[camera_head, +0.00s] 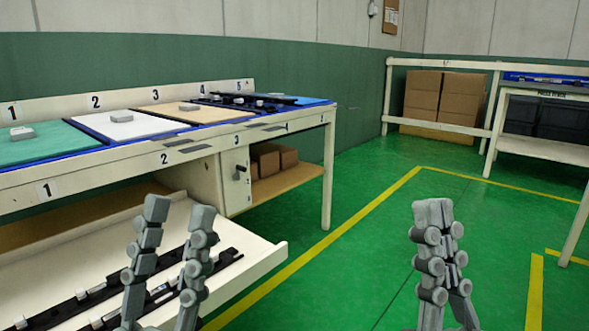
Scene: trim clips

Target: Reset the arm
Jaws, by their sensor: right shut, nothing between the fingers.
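My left gripper (178,212) is at the lower left, in front of the open white drawer (262,262). Its two grey fingers stand upright and apart, with nothing seen between them. My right gripper (433,207) is at the lower right over the green floor. Its fingers are together and hold nothing. Both grippers point upward in the picture, apart from the workbench top. The arm links below them are out of view.
The workbench (330,180) at left has numbered sections, with coloured mats and several grey and black parts. Black trim strips (225,262) with clips lie in the drawer. Cardboard boxes (440,98) stand on a rack at the back. Green floor (360,270) is clear between bench and right-hand table (545,150).

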